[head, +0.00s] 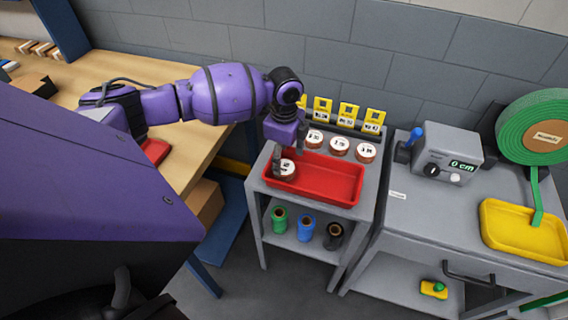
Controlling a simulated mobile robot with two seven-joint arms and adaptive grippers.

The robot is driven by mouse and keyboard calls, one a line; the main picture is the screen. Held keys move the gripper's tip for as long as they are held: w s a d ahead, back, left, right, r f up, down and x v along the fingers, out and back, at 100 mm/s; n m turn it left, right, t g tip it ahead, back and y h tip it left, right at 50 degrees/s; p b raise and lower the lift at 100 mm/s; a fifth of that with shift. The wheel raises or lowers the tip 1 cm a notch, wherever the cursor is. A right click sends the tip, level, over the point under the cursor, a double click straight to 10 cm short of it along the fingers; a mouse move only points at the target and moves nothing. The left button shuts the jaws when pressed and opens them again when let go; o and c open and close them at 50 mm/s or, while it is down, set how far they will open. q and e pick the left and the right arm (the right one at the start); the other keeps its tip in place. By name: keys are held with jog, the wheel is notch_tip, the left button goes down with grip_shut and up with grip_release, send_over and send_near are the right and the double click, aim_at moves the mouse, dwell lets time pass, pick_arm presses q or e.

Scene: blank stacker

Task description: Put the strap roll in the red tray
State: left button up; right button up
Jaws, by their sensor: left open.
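The red tray (335,186) sits on top of a small grey stand. A short copper-brown roll with a white labelled top (286,169) is at the tray's left end, and it looks to be inside the tray. My left gripper (289,157) points down over this roll with its fingers open. Whether the fingers touch the roll is hard to tell. Similar rolls stand in a row behind the tray: one at the left (314,139), one in the middle (339,147) and one at the right (366,152). My right gripper is not in view.
Yellow label cards (347,115) stand behind the rolls. Green, blue and black spools (305,228) are on the lower shelf. At right are a grey bench with a display box (449,153), a large green strap reel (530,127) and a yellow tray (524,247). A wooden table (150,76) is at left.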

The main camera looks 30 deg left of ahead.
aim_at(285, 167)
pick_arm(q)
notch_tip(285, 167, up, 9)
jog(key=shift+f, duration=0.2)
jog(key=shift+w+r, duration=0.1)
dwell(0.7)
